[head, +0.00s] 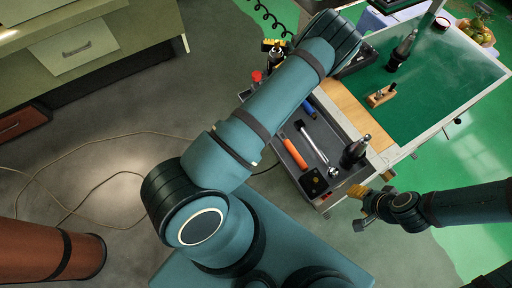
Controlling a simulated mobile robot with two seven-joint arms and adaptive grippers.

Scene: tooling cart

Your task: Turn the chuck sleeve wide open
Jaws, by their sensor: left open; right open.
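A dark, bottle-shaped piece with a pale tip (355,151), which looks like a chuck, stands at the right side of the grey tray (289,165). A similar dark piece (401,53) stands on the green top of the cart. I cannot tell which one carries the chuck sleeve, or how far it is turned. My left gripper (274,46) is open near the top, left of the cart, partly hidden by my arm. My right gripper (361,206) is open, just below and right of the tray piece and apart from it.
In the tray lie an orange-handled tool (295,154), a silver wrench (316,148), a blue item (309,110) and a black block (313,182). A small wooden block (381,96) sits on the green cart top (450,85). A cable (110,133) crosses the floor.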

